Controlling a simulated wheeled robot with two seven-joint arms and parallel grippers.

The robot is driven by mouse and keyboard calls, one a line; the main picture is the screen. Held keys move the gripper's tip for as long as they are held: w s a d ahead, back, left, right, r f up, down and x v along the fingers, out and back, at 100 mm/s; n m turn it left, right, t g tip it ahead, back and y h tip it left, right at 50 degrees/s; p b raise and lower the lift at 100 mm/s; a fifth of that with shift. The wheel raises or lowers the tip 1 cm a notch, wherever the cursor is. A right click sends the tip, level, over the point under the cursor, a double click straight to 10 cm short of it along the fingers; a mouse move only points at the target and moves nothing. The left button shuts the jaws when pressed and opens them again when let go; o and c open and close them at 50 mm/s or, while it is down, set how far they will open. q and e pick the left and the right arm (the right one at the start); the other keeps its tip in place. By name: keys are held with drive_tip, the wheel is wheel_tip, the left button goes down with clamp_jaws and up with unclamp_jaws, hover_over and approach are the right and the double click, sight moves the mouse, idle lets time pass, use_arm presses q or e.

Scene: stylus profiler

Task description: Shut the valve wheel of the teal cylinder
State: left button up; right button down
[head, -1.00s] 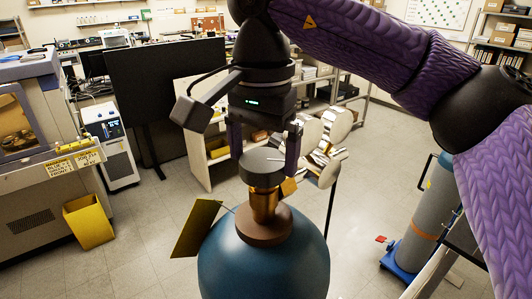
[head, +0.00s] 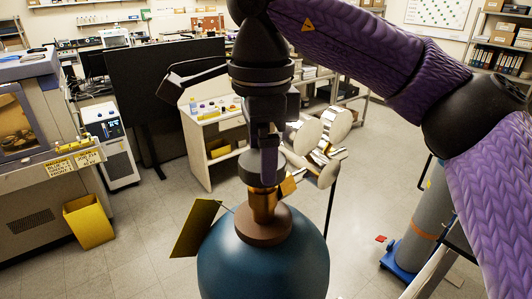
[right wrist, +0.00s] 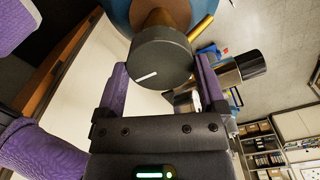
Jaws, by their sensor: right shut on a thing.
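The teal cylinder (head: 262,262) stands upright at the bottom middle of the head view, with a brown collar and a brass neck (head: 263,205) on top. Its dark grey round valve wheel (head: 249,168) is partly hidden behind my right gripper (head: 266,163), which comes down from above. In the right wrist view, the wheel (right wrist: 158,62) lies between the two fingers of my right gripper (right wrist: 160,68), which is shut on its rim. A white line mark shows on the wheel's face. My left gripper is out of view.
A yellow tag-like plate (head: 197,228) sticks out left of the cylinder. Round metallic parts (head: 306,140) and a thin dark post (head: 332,195) stand just behind and right. A grey cylinder (head: 421,225) on a blue base is farther right.

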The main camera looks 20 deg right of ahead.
unclamp_jaws()
wheel_tip(320, 180, up, 7)
drive_tip(key=p, duration=0.7)
drive_tip(key=shift+r, duration=0.2)
drive_tip(key=shift+f, duration=0.2)
wheel_tip(320, 180, up, 10)
